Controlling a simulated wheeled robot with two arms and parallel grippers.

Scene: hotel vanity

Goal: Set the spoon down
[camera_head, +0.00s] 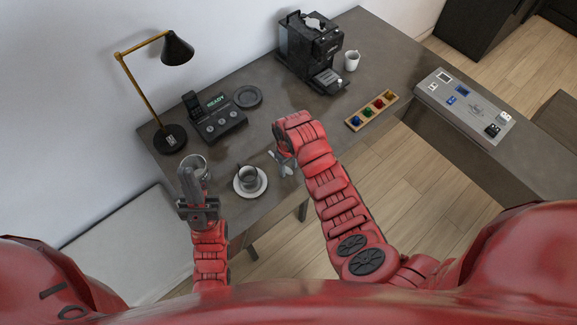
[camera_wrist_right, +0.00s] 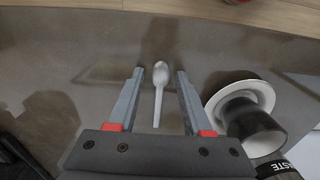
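The white spoon (camera_wrist_right: 159,85) shows in the right wrist view, bowl pointing away from my gripper. It lies between the fingers of my right gripper (camera_wrist_right: 161,78), with a gap on both sides; it seems to rest on the dark tabletop. My right gripper is open. In the head view my right gripper (camera_head: 286,165) is near the front edge of the table, partly hidden by its own arm.
A dark cup (camera_head: 248,176) stands on a white saucer (camera_head: 250,192) between my grippers. Behind are a lamp (camera_head: 178,48), a black device (camera_head: 222,120), a dark round dish (camera_head: 248,97), a coffee machine (camera_head: 312,50), and a tray of colored pods (camera_head: 372,110). The table's middle is clear.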

